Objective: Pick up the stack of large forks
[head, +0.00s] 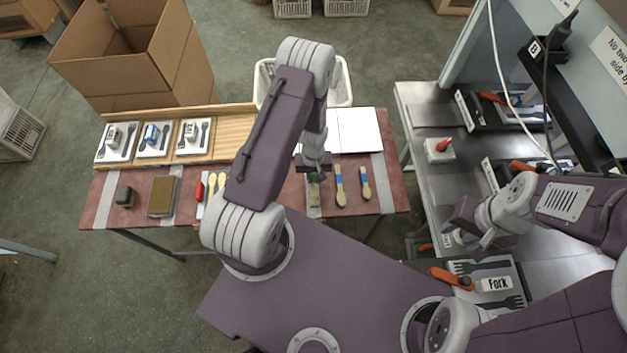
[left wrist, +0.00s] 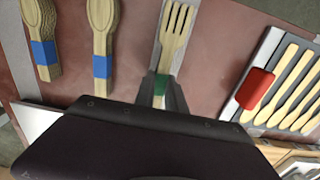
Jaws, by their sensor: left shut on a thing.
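The stack of large forks is pale wood with a green band; its tines show in the left wrist view (left wrist: 176,38) over a grey strip. In the head view the stack (head: 314,193) is mostly hidden under my left gripper (head: 316,175). In the left wrist view my left gripper (left wrist: 160,92) is shut on the stack at the green band. I cannot tell whether the stack touches the table. My right gripper (head: 474,238) is over the metal bench on the right, away from the forks; its fingers are unclear.
Two stacks of wooden spoons with blue bands (head: 340,187) (head: 366,184) lie right of the forks on the red table (head: 392,170). A tray with a red block (left wrist: 256,88) and several wooden pieces lies on the forks' other side. A white basket (head: 343,85) stands behind.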

